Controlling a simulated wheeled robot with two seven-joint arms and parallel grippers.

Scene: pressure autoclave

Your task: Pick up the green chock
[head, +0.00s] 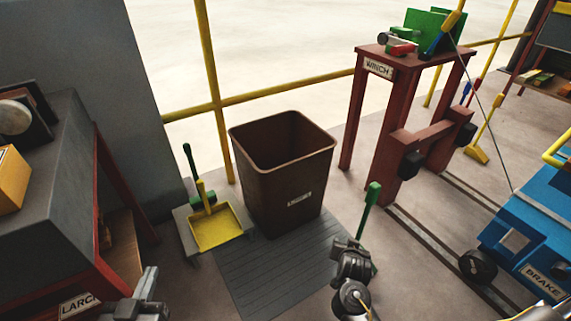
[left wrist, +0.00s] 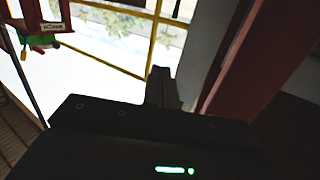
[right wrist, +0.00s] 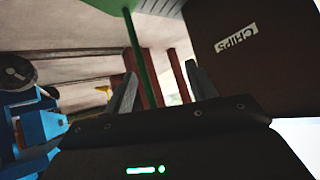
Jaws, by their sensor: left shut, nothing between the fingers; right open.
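The green chock (head: 372,196) shows as an upright green handle, with a sliver of green low beside my right gripper; its base is mostly hidden behind that gripper. My right gripper (head: 350,248) is open, just left of the handle. In the right wrist view the green handle (right wrist: 138,60) rises between the two open fingers (right wrist: 160,90); I cannot tell whether it lies within their reach, and nothing is gripped. My left gripper (head: 147,282) is shut and empty at the lower left, far from the chock; its closed fingers show in the left wrist view (left wrist: 161,88).
A brown bin (head: 290,190) stands behind a grey floor mat (head: 270,275), with a yellow dustpan (head: 215,230) at its left. A red winch stand (head: 385,130) is behind the chock. A blue cart (head: 545,225) on rails is at right, a grey bench (head: 50,190) at left.

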